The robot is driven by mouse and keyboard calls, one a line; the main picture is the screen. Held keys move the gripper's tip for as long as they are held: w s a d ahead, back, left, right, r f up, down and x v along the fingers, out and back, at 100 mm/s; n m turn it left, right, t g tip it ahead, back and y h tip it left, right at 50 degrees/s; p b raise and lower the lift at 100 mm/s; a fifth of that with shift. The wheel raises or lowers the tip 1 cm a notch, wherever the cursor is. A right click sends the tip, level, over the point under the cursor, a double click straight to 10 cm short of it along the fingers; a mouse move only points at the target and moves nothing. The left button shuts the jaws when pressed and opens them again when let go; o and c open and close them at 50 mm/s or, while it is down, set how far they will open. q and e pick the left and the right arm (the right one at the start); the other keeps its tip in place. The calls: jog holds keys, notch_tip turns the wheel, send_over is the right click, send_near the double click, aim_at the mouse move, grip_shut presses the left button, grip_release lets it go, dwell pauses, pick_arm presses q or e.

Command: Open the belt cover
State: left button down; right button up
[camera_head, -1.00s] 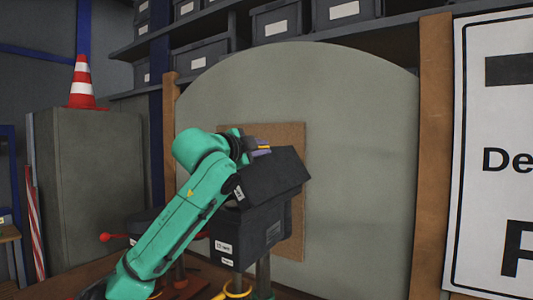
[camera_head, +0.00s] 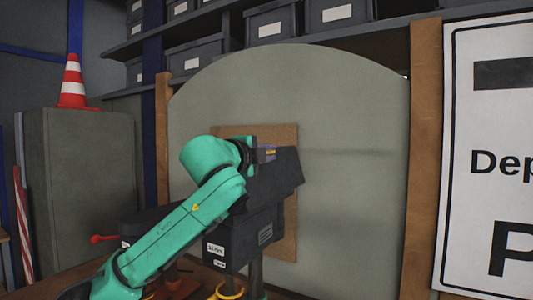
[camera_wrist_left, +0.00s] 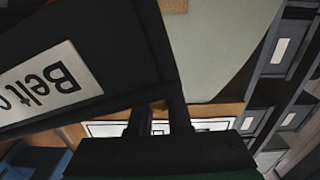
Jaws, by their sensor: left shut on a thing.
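The belt cover (camera_head: 277,174) is a dark lid on a black machine box (camera_head: 240,240) in the middle of the head view. It stands raised and tilted above the box. In the left wrist view the dark cover (camera_wrist_left: 130,50) fills the upper left, with a white label reading "Belt c…" in part. My left gripper (camera_head: 266,153) is at the cover's upper edge and shut on it. In the left wrist view its two fingers (camera_wrist_left: 160,112) meet the cover's lower edge. My green left arm hides part of the machine. My right gripper is not in view.
A grey rounded panel (camera_head: 350,180) with a brown board (camera_head: 289,220) stands behind the machine. A red handle (camera_head: 103,239) and yellow ring (camera_head: 229,291) are near the bench. A cabinet (camera_head: 85,170) with a cone (camera_head: 72,85) stands left; a sign (camera_head: 490,150) stands right.

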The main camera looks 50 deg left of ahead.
pick_arm(q)
jog(key=c, duration=1)
grip_release()
jog(key=shift+f, duration=0.1)
jog(key=shift+o, duration=0.6)
jog(key=shift+w, duration=0.25)
jog(key=shift+s, duration=0.1)
jog(key=shift+s+d+f+b, duration=0.1)
jog(key=shift+s+f+b, duration=0.05)
jog(key=shift+s+b, duration=0.25)
jog(key=b+v, duration=0.6)
jog(key=v, duration=0.7)
jog(key=shift+s+d, duration=0.2)
